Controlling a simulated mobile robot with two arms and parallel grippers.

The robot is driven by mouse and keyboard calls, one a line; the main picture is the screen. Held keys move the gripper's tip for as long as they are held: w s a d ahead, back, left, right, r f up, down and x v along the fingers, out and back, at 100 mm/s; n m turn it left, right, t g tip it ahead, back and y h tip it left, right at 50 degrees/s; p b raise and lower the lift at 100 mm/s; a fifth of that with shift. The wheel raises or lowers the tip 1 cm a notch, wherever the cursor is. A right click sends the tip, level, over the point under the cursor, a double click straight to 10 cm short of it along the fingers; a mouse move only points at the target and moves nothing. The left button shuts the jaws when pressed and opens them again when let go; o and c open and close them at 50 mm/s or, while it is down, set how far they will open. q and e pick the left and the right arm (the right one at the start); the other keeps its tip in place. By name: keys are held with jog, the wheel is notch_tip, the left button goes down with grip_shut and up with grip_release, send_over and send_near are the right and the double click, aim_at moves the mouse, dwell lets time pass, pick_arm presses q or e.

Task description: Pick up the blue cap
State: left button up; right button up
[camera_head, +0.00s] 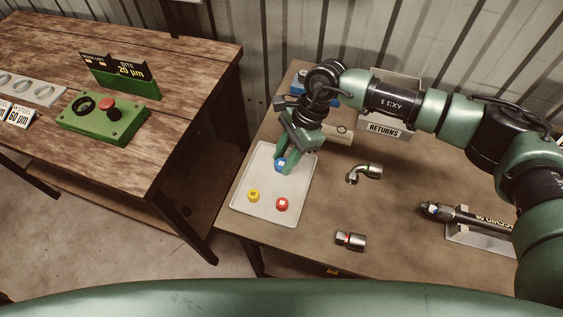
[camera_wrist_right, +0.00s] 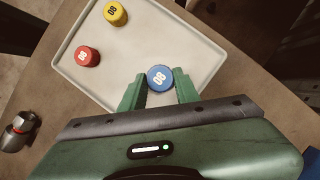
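The blue cap (camera_wrist_right: 160,78) sits between the two fingertips of my right gripper (camera_wrist_right: 160,88) in the right wrist view, with both fingers against its sides and no clear gap. In the head view the blue cap (camera_head: 280,165) shows at the far part of the pale tray (camera_head: 268,211), partly hidden by my right gripper (camera_head: 284,160), which comes down from above. I cannot tell whether the cap touches the tray. My left gripper is not in view.
A yellow cap (camera_head: 254,195) and a red cap (camera_head: 282,204) stand on the tray. A bent fitting (camera_head: 365,172), a straight fitting (camera_head: 350,241) and a returns box (camera_head: 384,128) are to the right. A green button box (camera_head: 104,118) is on the left table.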

aim_at(284, 162)
grip_shut()
jog(key=shift+r, duration=0.2)
notch_tip(284, 162, up, 20)
jog(key=b, duration=0.5)
jog(key=shift+f, duration=0.15)
